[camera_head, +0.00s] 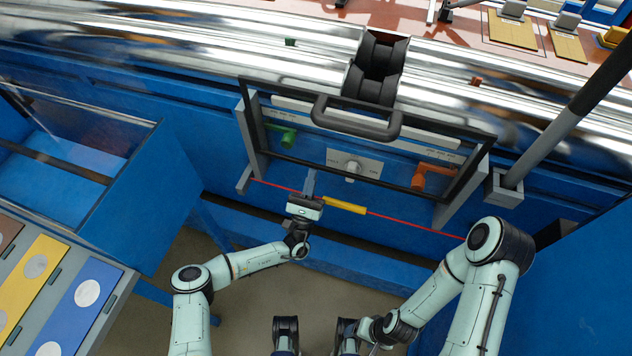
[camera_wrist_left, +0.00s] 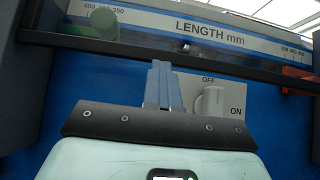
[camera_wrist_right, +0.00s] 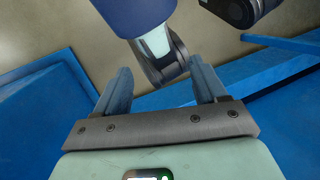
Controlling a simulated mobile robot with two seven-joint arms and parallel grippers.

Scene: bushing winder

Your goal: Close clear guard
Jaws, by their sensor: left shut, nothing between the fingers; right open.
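The clear guard (camera_head: 480,160) is a see-through panel in a black frame with a dark bar handle (camera_head: 355,122) on its upper side. It stands between two grey side brackets in front of the blue machine face. My left gripper (camera_head: 310,182) is shut and empty, just below the frame's lower bar in the head view. In the left wrist view its fingertips (camera_wrist_left: 159,66) point up at the black bar (camera_wrist_left: 240,68); contact cannot be told. My right gripper (camera_wrist_right: 162,84) is open and empty in its wrist view, low and away from the guard.
Behind the guard are a grey OFF/ON switch (camera_head: 352,168), a green handle (camera_head: 286,138) and an orange handle (camera_head: 430,171). A red cord with a yellow tag (camera_head: 345,205) runs below it. A grey post (camera_head: 545,150) rises at right. A blue bin (camera_head: 120,190) stands left.

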